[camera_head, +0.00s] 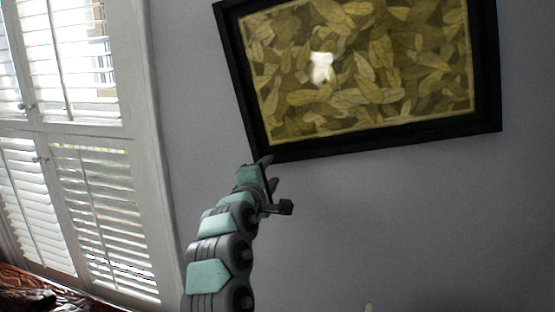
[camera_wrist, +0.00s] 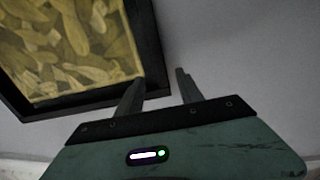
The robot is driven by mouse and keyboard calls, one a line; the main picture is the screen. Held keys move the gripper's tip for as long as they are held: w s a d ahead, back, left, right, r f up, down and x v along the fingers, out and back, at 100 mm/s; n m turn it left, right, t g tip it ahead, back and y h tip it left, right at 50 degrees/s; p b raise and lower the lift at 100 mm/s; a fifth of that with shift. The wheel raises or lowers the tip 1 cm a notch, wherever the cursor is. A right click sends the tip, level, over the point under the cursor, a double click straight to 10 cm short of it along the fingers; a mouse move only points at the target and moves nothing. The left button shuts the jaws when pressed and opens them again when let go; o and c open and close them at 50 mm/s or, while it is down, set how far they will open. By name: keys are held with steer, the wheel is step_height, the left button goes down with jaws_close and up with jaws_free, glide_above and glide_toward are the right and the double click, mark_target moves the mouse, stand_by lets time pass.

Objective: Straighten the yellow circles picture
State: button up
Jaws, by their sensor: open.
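The picture (camera_head: 370,70) hangs on the grey wall. It shows yellow-green leaves rather than circles, inside a thick black frame (camera_head: 400,138). In the head view its lower edge rises toward the right and its left side leans. Its top is cut off. My gripper (camera_head: 270,172) is open at the frame's lower left corner, with no object held. In the wrist view the frame (camera_wrist: 148,45) is at upper left, and its corner lies at the left finger and the gap of my gripper (camera_wrist: 160,77). The left finger overlaps the frame; I cannot tell whether they touch.
White louvred shutters (camera_head: 85,150) stand on the left, with light coming through. A reddish patterned cloth (camera_head: 35,290) lies at the bottom left. The wall (camera_head: 400,220) below the picture is bare and clear.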

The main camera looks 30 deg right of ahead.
mark_target(278, 160)
steer(key=shift+p+x, duration=0.9)
steer(key=shift+x, duration=3.05)
steer(key=shift+c, duration=0.2)
jaws_close()
